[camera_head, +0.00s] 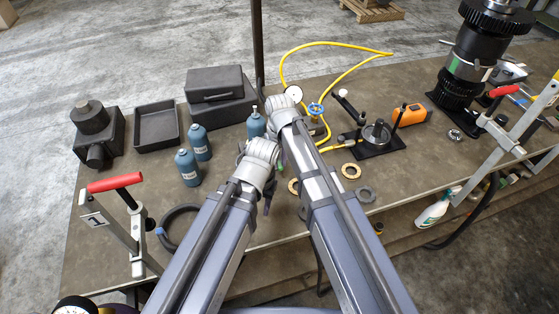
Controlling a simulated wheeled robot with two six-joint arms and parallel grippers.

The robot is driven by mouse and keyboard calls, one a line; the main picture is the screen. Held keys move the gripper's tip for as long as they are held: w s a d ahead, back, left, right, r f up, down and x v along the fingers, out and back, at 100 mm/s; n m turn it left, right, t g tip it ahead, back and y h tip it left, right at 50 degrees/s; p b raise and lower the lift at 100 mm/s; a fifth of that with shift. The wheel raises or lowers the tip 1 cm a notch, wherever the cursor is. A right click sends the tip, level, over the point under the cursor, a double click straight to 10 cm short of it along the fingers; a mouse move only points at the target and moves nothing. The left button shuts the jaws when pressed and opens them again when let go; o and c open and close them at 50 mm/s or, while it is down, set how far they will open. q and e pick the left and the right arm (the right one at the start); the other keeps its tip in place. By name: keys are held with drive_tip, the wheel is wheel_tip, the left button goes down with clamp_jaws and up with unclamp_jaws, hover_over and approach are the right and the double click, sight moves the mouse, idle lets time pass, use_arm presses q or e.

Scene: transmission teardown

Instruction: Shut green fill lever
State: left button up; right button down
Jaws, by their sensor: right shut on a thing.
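The green fill lever shows at most as a small green piece (281,164) in the narrow gap between my two wrists, and the rest is hidden. My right gripper (279,149) is mostly covered by the wrists and is shut on what looks like this piece. The lever's angle cannot be read. My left gripper (268,197) points down beside my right arm, low over the table. Its fingers are dark and partly hidden by its wrist, so its opening cannot be told.
A round gauge (293,93), a blue-handled valve (316,109) and a yellow hose (335,44) stand close to my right wrist. Blue bottles (188,168) stand left of my arms. Red-handled clamps (115,183) stand at both sides. Several rings (351,171) lie right of my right arm.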

idle(0.8)
drive_tip(key=d+n, duration=0.1)
drive_tip(key=n, duration=0.1)
drive_tip(key=w+d+n, duration=0.1)
drive_tip(key=n, duration=0.1)
drive_tip(key=shift+w+n, duration=0.1)
drive_tip(key=shift+n, duration=0.2)
drive_tip(key=w+n, duration=0.1)
drive_tip(key=n, duration=0.1)
drive_tip(key=d+n, duration=0.1)
drive_tip(key=n, duration=0.1)
drive_tip(key=shift+w+d+n, duration=0.15)
drive_tip(key=shift+w+n, duration=0.15)
drive_tip(key=shift+w, duration=0.1)
drive_tip(key=n, duration=0.1)
drive_tip(key=w+n, duration=0.1)
drive_tip(key=n, duration=0.1)
drive_tip(key=w+n, duration=0.1)
drive_tip(key=shift+d, duration=0.25)
drive_tip(key=shift+w+a+n, duration=0.1)
drive_tip(key=shift+w+n, duration=0.45)
drive_tip(key=shift+n, duration=0.65)
drive_tip(key=shift+w+a+n, duration=0.1)
drive_tip(key=shift+w+n, duration=0.4)
drive_tip(key=shift+n, duration=0.7)
drive_tip(key=c, duration=0.8)
unclamp_jaws()
